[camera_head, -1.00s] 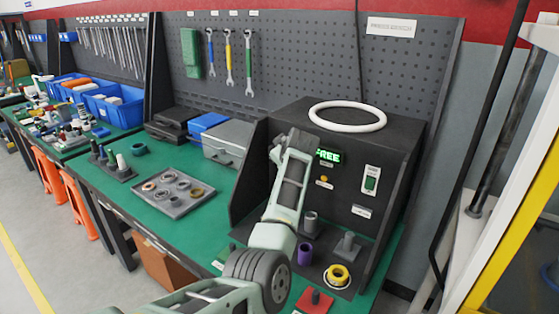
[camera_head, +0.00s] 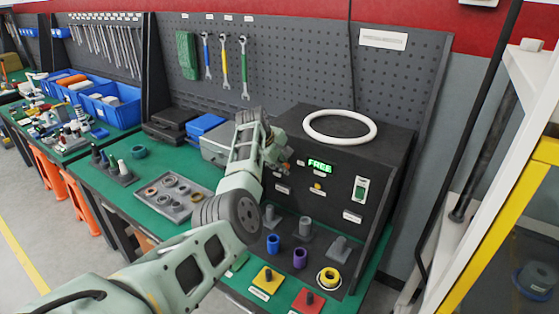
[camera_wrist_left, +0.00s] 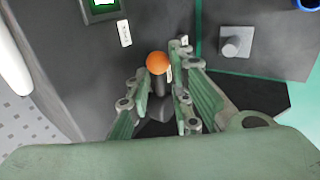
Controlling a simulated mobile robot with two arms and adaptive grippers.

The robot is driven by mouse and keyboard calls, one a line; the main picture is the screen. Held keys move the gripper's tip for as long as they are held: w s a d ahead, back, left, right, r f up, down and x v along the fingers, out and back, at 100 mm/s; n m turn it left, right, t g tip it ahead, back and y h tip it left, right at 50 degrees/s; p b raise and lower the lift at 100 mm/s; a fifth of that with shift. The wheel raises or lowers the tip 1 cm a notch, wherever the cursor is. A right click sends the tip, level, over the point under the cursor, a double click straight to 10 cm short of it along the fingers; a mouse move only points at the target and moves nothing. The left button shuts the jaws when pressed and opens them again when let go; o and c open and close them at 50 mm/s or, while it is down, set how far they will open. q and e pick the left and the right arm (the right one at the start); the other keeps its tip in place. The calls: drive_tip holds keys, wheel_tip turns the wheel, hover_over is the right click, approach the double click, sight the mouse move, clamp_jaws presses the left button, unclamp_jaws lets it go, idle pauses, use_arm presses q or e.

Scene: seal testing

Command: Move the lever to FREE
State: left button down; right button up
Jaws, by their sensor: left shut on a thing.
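The lever has an orange ball knob (camera_wrist_left: 157,62) on a dark stem, seen in the left wrist view between my finger pads. My left gripper (camera_wrist_left: 157,90) is shut on the lever stem just below the knob. In the head view my left gripper (camera_head: 284,160) is at the left part of the dark test box front (camera_head: 335,200), and the lever there is mostly hidden by the fingers. The green display (camera_head: 320,166) on the box reads FREE. My right gripper is not in view.
A green switch (camera_head: 361,189) is right of the display. A white ring (camera_head: 340,125) lies on top of the box. Below stand grey posts and blue, purple, yellow and red pieces. A tray of rings (camera_head: 172,197) sits to the left on the green bench.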

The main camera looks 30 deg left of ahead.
use_arm(q)
drive_tip(key=shift+w+r, duration=0.15)
drive_tip(key=shift+r, duration=0.25)
drive_tip(key=c, duration=1.8)
unclamp_jaws()
drive_tip(key=shift+f, duration=0.15)
drive_tip(key=shift+f, duration=0.1)
drive_tip(key=v, duration=1.2)
